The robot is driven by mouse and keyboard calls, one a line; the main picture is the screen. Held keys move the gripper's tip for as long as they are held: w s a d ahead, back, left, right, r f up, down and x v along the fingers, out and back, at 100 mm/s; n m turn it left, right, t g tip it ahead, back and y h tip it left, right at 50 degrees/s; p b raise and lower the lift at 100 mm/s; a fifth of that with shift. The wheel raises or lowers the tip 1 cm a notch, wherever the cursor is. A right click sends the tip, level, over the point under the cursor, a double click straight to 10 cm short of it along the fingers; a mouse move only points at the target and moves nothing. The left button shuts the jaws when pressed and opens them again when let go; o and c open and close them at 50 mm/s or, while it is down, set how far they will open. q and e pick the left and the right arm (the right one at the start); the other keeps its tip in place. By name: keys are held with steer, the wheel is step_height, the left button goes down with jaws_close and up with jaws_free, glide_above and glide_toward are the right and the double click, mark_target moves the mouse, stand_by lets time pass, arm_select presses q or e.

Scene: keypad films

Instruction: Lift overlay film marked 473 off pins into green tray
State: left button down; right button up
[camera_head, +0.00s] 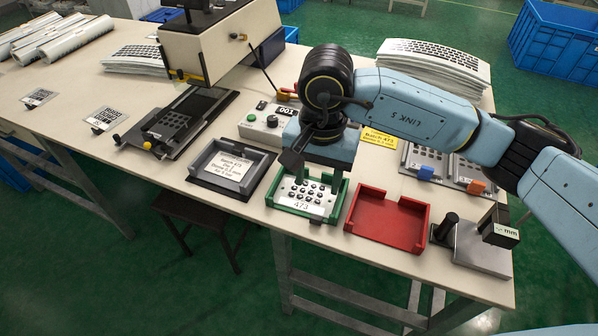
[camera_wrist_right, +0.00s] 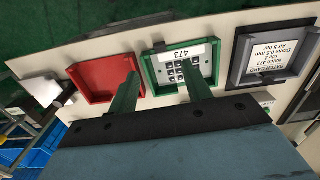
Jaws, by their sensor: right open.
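The white film marked 473 (camera_head: 301,205), with rows of dark round keys, lies inside the green tray (camera_head: 333,212). In the right wrist view the film (camera_wrist_right: 177,56) lies within the walls of the green tray (camera_wrist_right: 215,48). My right gripper (camera_head: 313,178) is above the tray, and its fingers (camera_wrist_right: 160,76) are spread apart over the film. It holds nothing that I can see. The gripper hides the back of the tray and part of the film in the head view. My left gripper is out of view.
A red tray (camera_head: 385,214) is right of the green tray, and a dark grey tray (camera_head: 215,184) with a batch card is left. A metal block fixture (camera_head: 480,247) stands at the right corner. A dark press slide (camera_head: 183,123) and a control box (camera_head: 265,125) stand behind.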

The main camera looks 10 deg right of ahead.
glide_above(315, 220)
steer(key=f, duration=0.7)
steer(key=shift+s, duration=0.3)
steer(key=shift+f+b, duration=0.25)
steer(key=shift+b, duration=0.05)
steer(key=shift+w+f, duration=0.1)
steer(key=shift+f, duration=0.75)
steer(key=f, duration=0.3)
steer(key=shift+w+f, duration=0.15)
steer(key=shift+w, duration=0.05)
steer(key=shift+f, duration=0.15)
steer(key=shift+c, duration=1.8)
steer(key=c, duration=0.5)
steer(key=shift+c, duration=0.9)
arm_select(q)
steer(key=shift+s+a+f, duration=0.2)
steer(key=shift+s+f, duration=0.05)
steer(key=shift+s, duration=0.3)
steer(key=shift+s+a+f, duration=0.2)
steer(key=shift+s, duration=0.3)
arm_select(e)
jaws_close()
